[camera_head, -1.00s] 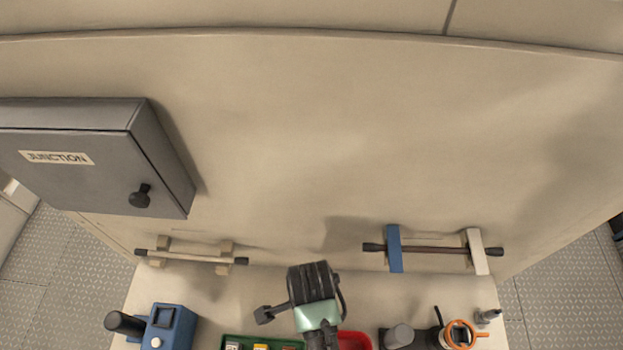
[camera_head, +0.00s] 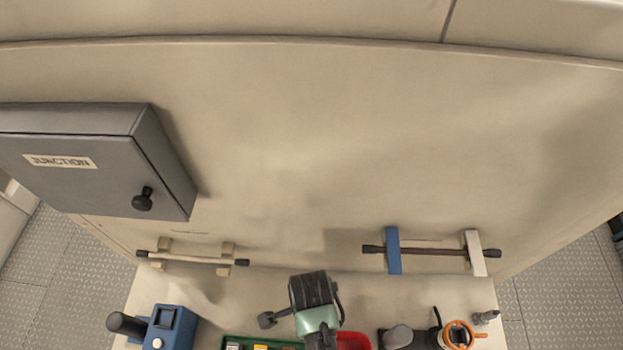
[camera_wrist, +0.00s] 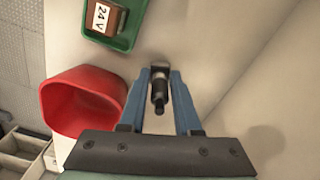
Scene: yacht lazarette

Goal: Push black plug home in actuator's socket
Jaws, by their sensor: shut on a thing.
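In the wrist view my gripper (camera_wrist: 160,75) has its two blue fingers closed on the black plug (camera_wrist: 159,95), a small dark cylinder with a greyish end at the fingertips. Pale bench surface lies beyond it, and no socket shows in that view. In the head view a blue device (camera_head: 171,328) with a dark square opening on top and a black cylinder at its left stands at the lower left. It looks like the actuator, but I cannot be sure. In the head view my arm hides the fingers and the plug.
A red bin (camera_wrist: 75,103) stands left of my gripper, beside a green tray (camera_wrist: 128,38) holding a brown 24 V block (camera_wrist: 102,17). An orange ring (camera_head: 460,334) and dark parts stand at the lower right. Rails and a grey junction box (camera_head: 90,165) are behind.

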